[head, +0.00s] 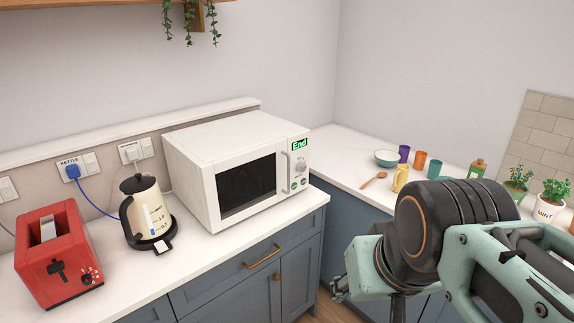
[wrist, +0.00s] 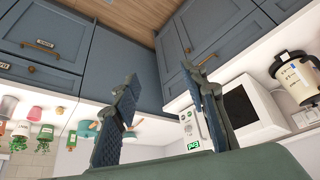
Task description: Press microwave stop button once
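The white microwave (head: 205,170) stands on the left counter with its door shut. Its green display (head: 299,144) reads "End". Below the display, its panel has a round knob (head: 300,167) and small buttons (head: 295,184) near the bottom; I cannot tell which is stop. The microwave also shows upside down in the wrist view (wrist: 249,107), with its panel beside my right-hand finger. My gripper (wrist: 158,78) is open and empty, its two dark fingers well apart. It is away from the microwave, not touching it. In the head view my arm hides most of the gripper.
A cream kettle (head: 145,210) and red toaster (head: 59,255) stand left of the microwave. Cups, a teal bowl (head: 387,158), a yellow bottle (head: 400,177) and a wooden spoon (head: 374,179) lie on the right counter. Blue cabinets (head: 230,290) are below.

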